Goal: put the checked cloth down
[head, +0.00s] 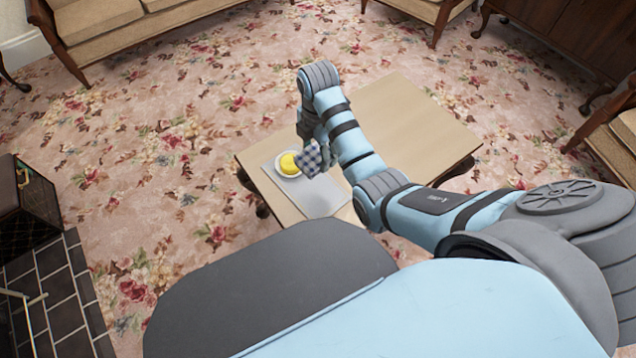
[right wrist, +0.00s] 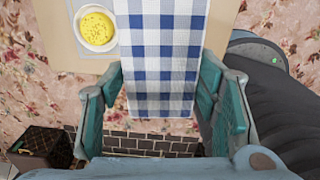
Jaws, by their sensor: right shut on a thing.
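The blue-and-white checked cloth (head: 309,159) hangs from my right gripper (head: 318,143) above the low wooden table (head: 400,120). In the right wrist view the cloth (right wrist: 166,60) shows as a flat strip between the two fingers of my right gripper (right wrist: 160,100), which is shut on it. The head view shows the cloth close to a white bowl with yellow contents (head: 288,163). I cannot tell whether the cloth touches the table. My left gripper is not in view.
The bowl is on a grey mat (head: 318,197) at the table's left end; it also shows in the right wrist view (right wrist: 97,28). The table's right part is bare. A sofa (head: 130,25) stands at the back left.

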